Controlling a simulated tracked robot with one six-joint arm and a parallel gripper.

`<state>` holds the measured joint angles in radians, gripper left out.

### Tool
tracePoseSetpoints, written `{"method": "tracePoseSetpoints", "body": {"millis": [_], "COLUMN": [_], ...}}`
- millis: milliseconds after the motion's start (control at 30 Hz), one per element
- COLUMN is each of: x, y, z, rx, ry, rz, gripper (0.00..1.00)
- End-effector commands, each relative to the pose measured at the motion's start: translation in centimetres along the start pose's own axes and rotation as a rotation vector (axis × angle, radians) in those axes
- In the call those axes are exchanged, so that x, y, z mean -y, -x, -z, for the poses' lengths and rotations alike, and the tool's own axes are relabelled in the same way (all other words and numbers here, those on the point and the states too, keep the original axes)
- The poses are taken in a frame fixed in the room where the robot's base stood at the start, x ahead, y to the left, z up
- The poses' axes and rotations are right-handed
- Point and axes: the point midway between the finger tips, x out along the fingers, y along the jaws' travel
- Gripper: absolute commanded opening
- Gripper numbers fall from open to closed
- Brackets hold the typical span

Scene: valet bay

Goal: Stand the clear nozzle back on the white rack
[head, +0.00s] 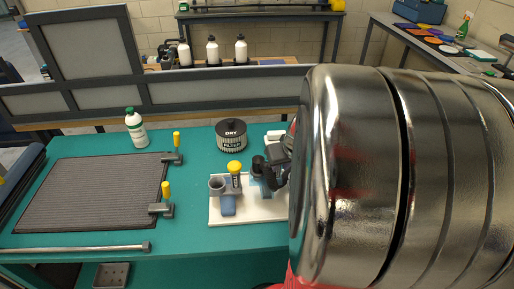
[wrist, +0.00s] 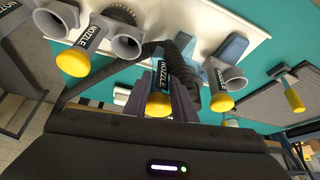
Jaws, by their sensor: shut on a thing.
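The white rack (head: 250,213) lies on the green bench in the head view, and its edge shows in the wrist view (wrist: 205,14). My gripper (wrist: 165,97) is shut on a nozzle with a black NOZZLE label (wrist: 162,74) and a yellow end, taken to be the clear nozzle; its body is mostly hidden between the fingers. It is close to the rack; I cannot tell if it touches. A grey nozzle with a yellow end (wrist: 222,80) stands at right in the wrist view, another grey one (wrist: 100,45) at left. My gripper (head: 280,170) is at the rack's right in the head view.
A dark hose (wrist: 185,50) curves behind the held nozzle. A black DRY filter canister (head: 231,135) stands behind the rack. A ribbed grey mat (head: 95,195), clamps with yellow handles (head: 167,200) and a green-capped bottle (head: 136,130) are at left. My arm hides the bench's right side.

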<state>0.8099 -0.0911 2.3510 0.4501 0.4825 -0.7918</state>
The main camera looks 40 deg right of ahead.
Motion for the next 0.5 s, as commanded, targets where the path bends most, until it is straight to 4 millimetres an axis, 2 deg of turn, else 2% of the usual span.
{"method": "tracePoseSetpoints", "body": {"millis": [500], "x": [-0.1], "y": [-0.31], "z": [-0.08], "rx": [-0.002], "ry": [-0.001], "rz": [-0.001], "gripper": [0.0]}}
